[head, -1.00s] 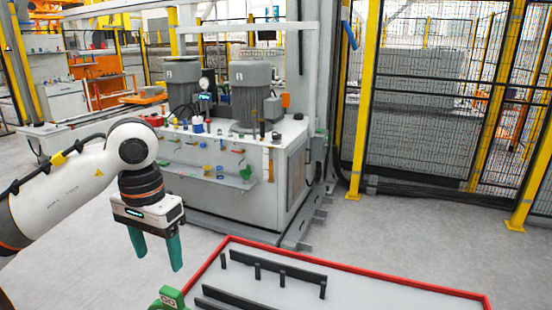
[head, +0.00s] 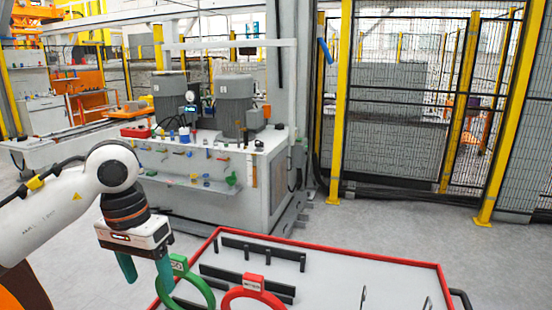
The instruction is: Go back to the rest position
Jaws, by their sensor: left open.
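My left gripper (head: 146,272) has two teal fingers that point down and stand apart, with nothing visible between them. Its white arm comes in from the left edge. The gripper is at the left end of the red-rimmed tray (head: 345,250), close beside a green ring with a tag (head: 207,292) in the picture. I cannot tell whether it touches the ring. My right gripper is not in view.
A red ring with a tag (head: 254,291) and dark rails (head: 262,254) are in the tray. A grey machine bench (head: 215,205) with two motors stands behind. A yellow-posted mesh fence (head: 395,120) is at the right. Grey floor between is clear.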

